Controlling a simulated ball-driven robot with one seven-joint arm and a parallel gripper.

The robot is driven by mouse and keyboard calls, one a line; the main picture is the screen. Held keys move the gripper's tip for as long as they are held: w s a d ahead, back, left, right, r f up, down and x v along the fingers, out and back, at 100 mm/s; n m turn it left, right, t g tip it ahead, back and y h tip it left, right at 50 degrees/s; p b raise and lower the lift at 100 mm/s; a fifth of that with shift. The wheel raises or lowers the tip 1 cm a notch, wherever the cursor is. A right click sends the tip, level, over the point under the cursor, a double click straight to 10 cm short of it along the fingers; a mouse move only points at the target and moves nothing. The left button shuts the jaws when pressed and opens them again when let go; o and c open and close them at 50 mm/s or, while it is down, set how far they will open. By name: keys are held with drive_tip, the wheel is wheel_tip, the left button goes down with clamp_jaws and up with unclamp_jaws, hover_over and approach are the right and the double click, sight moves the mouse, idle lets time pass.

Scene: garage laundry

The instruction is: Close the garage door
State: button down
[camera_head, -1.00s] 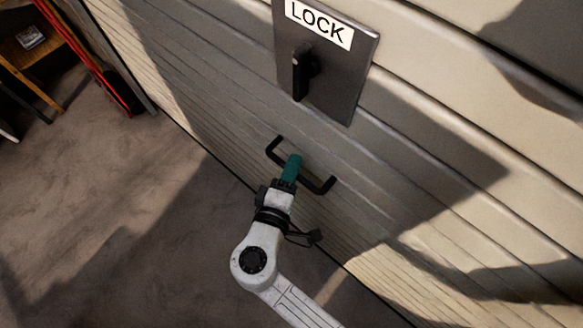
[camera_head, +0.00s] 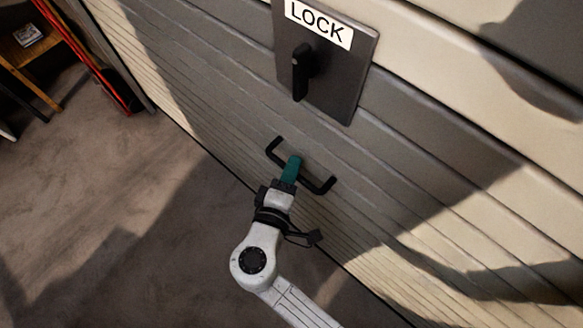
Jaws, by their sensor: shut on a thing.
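The garage door (camera_head: 200,80) is a wall of pale horizontal slats that fills the upper right of the view. Its bottom edge runs along the concrete floor, and I cannot tell from here whether any gap is there. A black bar handle (camera_head: 318,188) sits low on the door. My gripper (camera_head: 292,165), with green fingers, is shut on the middle of the handle. Above it is a dark lock plate (camera_head: 340,85) with a black lever (camera_head: 300,75) pointing down and a white LOCK label (camera_head: 319,22).
The floor (camera_head: 90,200) at the left is clear. A wooden shelf (camera_head: 25,55) with a small item on it and a red-framed thing (camera_head: 85,50) stand at the upper left. Shadows fall across the door and floor.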

wheel_tip(320, 180, down, 9)
drive_tip(key=b, duration=0.6)
drive_tip(key=shift+b, duration=0.3)
drive_tip(key=shift+s, duration=0.15)
drive_tip(key=c, duration=1.2)
unclamp_jaws()
drive_tip(key=shift+o, duration=0.5)
drive_tip(key=shift+r, duration=0.15)
drive_tip(key=v, duration=1)
drive_tip(key=shift+s, duration=0.3)
drive_tip(key=shift+s+a, duration=0.1)
